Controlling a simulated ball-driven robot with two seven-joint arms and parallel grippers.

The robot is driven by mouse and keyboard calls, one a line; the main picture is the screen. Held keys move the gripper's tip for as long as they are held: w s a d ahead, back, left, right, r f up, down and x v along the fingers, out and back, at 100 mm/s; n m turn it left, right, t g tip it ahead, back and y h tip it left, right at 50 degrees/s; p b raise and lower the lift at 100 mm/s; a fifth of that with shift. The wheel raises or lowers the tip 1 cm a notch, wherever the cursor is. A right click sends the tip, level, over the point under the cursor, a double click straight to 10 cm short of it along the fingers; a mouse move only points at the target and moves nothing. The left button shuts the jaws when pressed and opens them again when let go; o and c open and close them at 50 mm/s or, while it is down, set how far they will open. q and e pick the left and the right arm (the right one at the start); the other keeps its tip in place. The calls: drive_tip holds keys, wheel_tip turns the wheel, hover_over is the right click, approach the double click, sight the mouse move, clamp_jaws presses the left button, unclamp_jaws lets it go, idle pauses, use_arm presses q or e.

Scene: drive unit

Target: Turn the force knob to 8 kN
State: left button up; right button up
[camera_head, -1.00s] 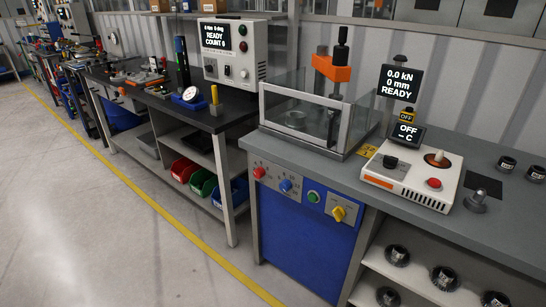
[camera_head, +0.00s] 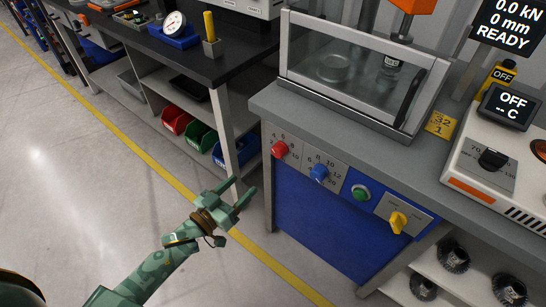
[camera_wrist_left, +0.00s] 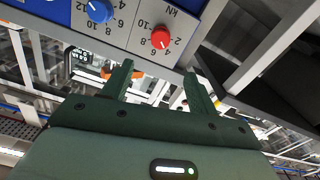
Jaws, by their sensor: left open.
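The force knob is the red knob (camera_head: 279,149) at the left of the press bench's blue front panel, beside a printed scale. In the left wrist view the red knob (camera_wrist_left: 160,39) shows upside down, with "kN" and numbers up to 10 around it. Its pointer setting is too small to read. My left gripper (camera_head: 244,185) is open and empty, below and left of the red knob and apart from it. In the left wrist view its two fingers (camera_wrist_left: 158,68) point toward the panel, with the knob beyond the gap. My right gripper is not in view.
A blue knob (camera_head: 319,173), a green button (camera_head: 361,193) and a yellow switch (camera_head: 398,221) sit right of the red knob. The display (camera_head: 505,25) reads 0.0 kN, 0 mm, READY. A shelf leg (camera_head: 228,130) stands just left of the panel. Open floor lies in front.

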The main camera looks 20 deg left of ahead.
sight(276, 154)
use_arm(q)
drive_tip(key=b+x, duration=0.1)
drive_tip(key=x, duration=0.3)
drive_tip(key=b+x, duration=0.1)
drive_tip(key=x, duration=0.3)
drive_tip(key=b+x, duration=0.1)
drive_tip(key=x, duration=0.4)
drive_tip(key=shift+w+f+b, duration=0.1)
drive_tip(key=shift+f+b, duration=0.2)
drive_tip(key=shift+w+d+r, duration=0.15)
drive_tip(key=shift+w+d, duration=0.05)
drive_tip(key=shift+w, duration=0.3)
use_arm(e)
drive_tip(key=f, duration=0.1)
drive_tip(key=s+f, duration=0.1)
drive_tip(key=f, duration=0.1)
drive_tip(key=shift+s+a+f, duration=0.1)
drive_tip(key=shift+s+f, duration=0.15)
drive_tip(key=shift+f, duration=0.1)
use_arm(q)
drive_tip(key=c, duration=1)
